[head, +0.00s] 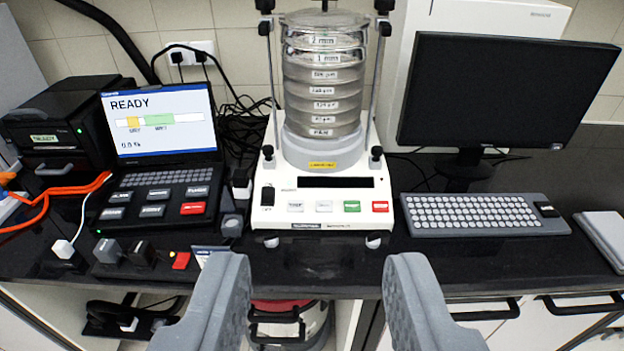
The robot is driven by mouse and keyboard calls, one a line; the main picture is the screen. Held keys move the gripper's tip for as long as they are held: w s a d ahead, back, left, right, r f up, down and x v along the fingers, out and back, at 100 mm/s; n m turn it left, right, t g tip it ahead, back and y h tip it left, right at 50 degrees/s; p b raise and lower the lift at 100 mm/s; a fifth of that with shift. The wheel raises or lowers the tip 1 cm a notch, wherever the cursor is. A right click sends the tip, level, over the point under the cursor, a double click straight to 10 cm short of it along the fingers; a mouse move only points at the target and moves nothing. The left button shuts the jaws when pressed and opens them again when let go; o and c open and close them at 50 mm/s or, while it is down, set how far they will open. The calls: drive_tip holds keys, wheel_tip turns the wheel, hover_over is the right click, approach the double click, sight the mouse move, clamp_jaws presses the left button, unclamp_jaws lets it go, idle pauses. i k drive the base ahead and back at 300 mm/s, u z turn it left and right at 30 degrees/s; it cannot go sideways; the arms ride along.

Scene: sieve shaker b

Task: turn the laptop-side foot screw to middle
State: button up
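The laptop-side foot screw (271,241) is a small pale foot under the shaker's front left corner. Its setting is too small to read. A matching foot (373,240) sits under the front right corner. My gripper (318,270) is open and empty, its grey fingers wide apart in front of the bench edge. It touches nothing visible.
A monitor (505,90) and keyboard (485,214) stand right of the shaker. A black printer-like box (50,125) and orange cable (55,190) are far left.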

sight(271, 240)
drive_tip(key=u, duration=0.25)
drive_tip(key=k, duration=1.3)
drive_tip(key=u, duration=0.3)
drive_tip(key=i, duration=1.95)
drive_tip(key=z, duration=0.55)
